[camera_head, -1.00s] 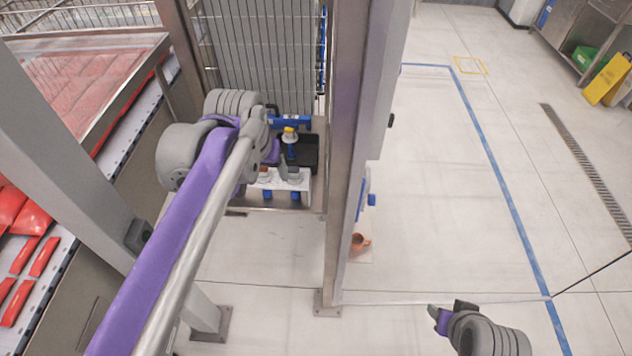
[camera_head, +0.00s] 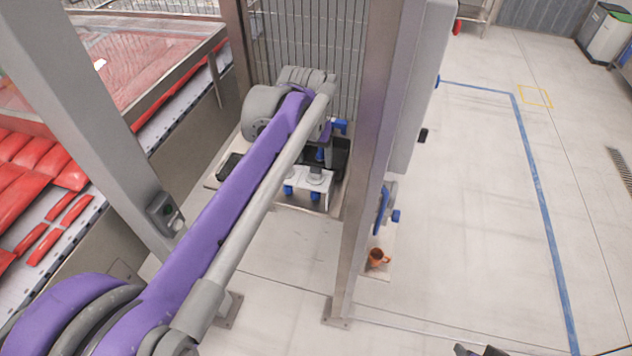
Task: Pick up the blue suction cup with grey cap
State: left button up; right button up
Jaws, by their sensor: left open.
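A white holder (camera_head: 326,186) stands low behind the steel post, with blue suction cups hanging under it. A blue suction cup with a grey cap (camera_head: 316,195) sits at its right part. Another blue cup (camera_head: 288,189) is to its left, its top partly covered by my arm. My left gripper (camera_head: 324,134) is open, beyond and above the holder, mostly hidden by its own wrist. I see nothing held in it. My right gripper (camera_head: 481,351) shows only as a dark piece at the bottom edge, too cut off to read.
A steel post (camera_head: 366,170) stands just right of the holder. A wire fence (camera_head: 305,45) is behind. A black tray (camera_head: 342,158) lies beside the holder. An orange mug (camera_head: 377,258) is right of the post. Red packs lie on the left.

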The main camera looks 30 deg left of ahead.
aim_at(315, 169)
pick_arm(q)
jog(key=x, duration=0.5)
jog(key=shift+s+f, duration=0.1)
jog(key=shift+s, duration=0.1)
grip_shut()
notch_tip(315, 169, up, 10)
jog(key=shift+p, duration=0.3)
dwell(0.4)
